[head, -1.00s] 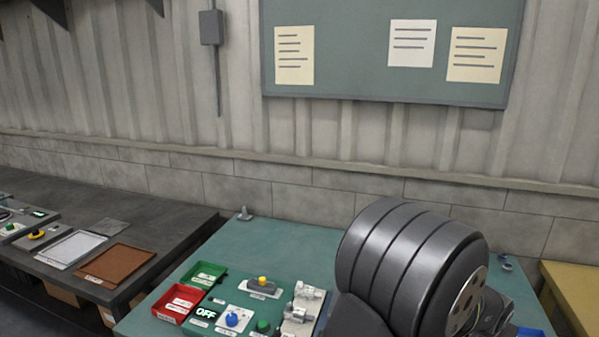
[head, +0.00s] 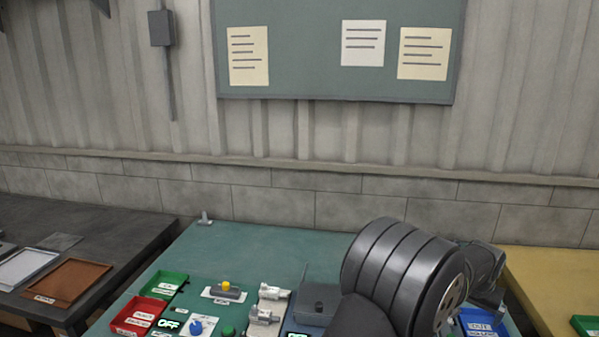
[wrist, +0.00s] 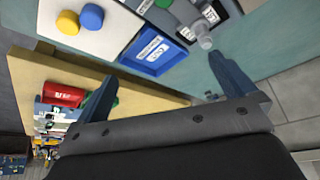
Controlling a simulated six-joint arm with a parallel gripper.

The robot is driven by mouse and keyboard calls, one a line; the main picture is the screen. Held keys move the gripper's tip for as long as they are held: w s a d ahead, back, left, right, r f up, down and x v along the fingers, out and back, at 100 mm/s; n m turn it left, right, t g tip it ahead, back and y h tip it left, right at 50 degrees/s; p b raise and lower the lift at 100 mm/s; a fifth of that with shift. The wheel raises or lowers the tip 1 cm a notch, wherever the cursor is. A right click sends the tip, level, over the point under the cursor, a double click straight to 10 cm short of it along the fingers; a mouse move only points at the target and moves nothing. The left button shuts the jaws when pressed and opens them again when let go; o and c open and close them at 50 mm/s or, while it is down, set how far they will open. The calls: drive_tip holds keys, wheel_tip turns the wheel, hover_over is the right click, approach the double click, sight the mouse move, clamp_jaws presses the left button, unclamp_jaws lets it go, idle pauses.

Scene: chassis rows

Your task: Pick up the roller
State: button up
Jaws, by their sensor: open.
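I cannot make out a roller for sure in either view. My gripper (wrist: 164,70) is open in the wrist view, its two blue-grey fingers wide apart with nothing seen between them but the bench and floor beyond. A blue tray (wrist: 158,52) with white labels lies beyond the fingers; it also shows at the right of the green bench in the head view (head: 478,324). A grey knobbed fitting (wrist: 203,36) stands to the right of that tray in the wrist view. In the head view my dark arm covers part of the bench's right side.
The green bench (head: 262,247) carries a green tray (head: 166,283), a red tray (head: 138,316), silver fittings (head: 271,293) and a yellow-knobbed switch (head: 225,291). Its back strip is mostly clear. A dark bench (head: 110,232) stands left, a yellow one (head: 548,277) right.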

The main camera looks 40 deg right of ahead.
drive_tip(key=shift+w+d+f, duration=0.1)
drive_tip(key=shift+w+f, duration=0.2)
drive_tip(key=shift+w, duration=0.15)
drive_tip(key=c, duration=0.6)
